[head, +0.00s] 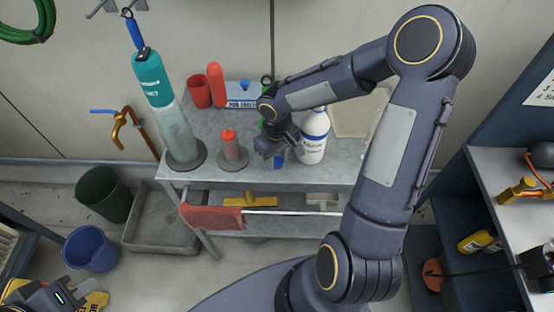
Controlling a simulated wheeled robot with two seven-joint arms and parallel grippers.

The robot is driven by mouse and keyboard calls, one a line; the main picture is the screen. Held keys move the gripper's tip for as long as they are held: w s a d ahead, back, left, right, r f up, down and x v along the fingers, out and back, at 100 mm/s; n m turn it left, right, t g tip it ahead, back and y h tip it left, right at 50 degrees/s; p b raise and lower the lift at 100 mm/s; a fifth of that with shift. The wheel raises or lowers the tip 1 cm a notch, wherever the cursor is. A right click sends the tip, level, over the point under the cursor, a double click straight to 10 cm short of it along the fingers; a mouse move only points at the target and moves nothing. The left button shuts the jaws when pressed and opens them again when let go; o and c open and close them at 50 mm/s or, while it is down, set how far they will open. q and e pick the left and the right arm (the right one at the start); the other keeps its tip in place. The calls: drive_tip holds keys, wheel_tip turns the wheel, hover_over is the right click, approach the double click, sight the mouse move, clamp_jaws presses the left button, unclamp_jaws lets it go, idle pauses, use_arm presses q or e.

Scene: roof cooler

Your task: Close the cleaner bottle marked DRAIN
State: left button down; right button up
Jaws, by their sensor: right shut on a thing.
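A white bottle (313,150) with a blue band stands upright near the front of the grey metal cart top. Its label is too small to read, and my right arm hides its top. My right gripper (279,154) points down just left of the bottle, over the cart's front edge area. It is shut on a small blue piece (279,163) that looks like a cap, mostly hidden by the fingers. My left gripper (45,297) shows only in part at the bottom left corner, and its fingertips are not clear.
On the cart top (205,170) stand a tall teal-topped cylinder (155,80), a red candle-like piece (229,145) on a round base, red containers (216,85) and a labelled box (243,103). A blue bucket (90,250) stands on the floor.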

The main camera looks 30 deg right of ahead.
sight(277, 160)
drive_tip(key=shift+r, duration=0.55)
wheel_tip(277, 160, up, 2)
drive_tip(key=shift+r, duration=0.1)
use_arm(q)
drive_tip(key=shift+f+b, duration=0.5)
use_arm(e)
drive_tip(key=s+a+r, duration=0.4)
drive_tip(key=s+r, duration=0.5)
drive_tip(key=s, duration=0.4)
drive_tip(key=shift+s+a+r, duration=0.15)
drive_tip(key=shift+a+r, duration=0.05)
drive_tip(key=shift+r, duration=0.15)
use_arm(q)
drive_tip(key=c, duration=2.2)
unclamp_jaws()
